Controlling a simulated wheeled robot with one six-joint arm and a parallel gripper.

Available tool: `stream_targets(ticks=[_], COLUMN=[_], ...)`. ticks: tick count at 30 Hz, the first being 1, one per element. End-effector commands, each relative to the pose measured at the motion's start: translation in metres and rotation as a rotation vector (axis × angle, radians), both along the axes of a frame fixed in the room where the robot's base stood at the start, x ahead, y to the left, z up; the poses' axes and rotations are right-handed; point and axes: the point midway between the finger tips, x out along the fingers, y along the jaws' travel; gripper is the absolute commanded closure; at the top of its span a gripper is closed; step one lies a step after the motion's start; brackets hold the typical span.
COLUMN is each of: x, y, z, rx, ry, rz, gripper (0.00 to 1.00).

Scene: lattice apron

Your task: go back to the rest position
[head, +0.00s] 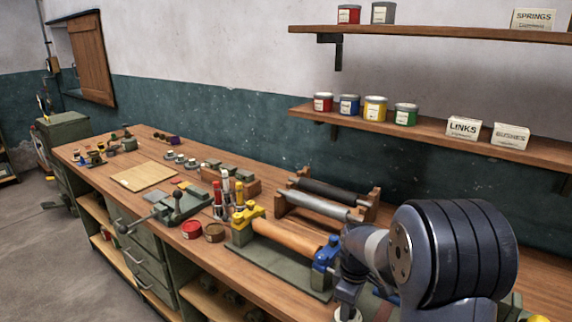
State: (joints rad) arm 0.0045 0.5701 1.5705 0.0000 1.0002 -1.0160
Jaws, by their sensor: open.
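My arm fills the lower right of the head view, with a large dark ribbed joint and a grey link that bends down towards the bottom edge. My gripper itself is not in view; the arm's lower end runs out at the bottom of the picture. The arm stands in front of the right part of the wooden workbench (155,202) and hides what lies behind it. No object is seen in a grip.
A fixture with yellow and blue ends holds a wooden roller (288,236), close left of my arm. Two wall shelves (440,142) hang above. Floor at left is clear.

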Motion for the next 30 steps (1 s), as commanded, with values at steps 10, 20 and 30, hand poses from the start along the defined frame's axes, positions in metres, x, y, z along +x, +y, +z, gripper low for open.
stream_targets(ticks=[10,20,30], x=[-0.0010,-0.0012,-0.0016], y=[0.0005,0.0005,0.0012], z=[0.0003,-0.0002,0.0007], rx=[0.000,0.000,-0.003], ry=[0.001,0.001,-0.005], rz=[0.233,0.293,0.293], gripper=[0.60,0.60,0.60])
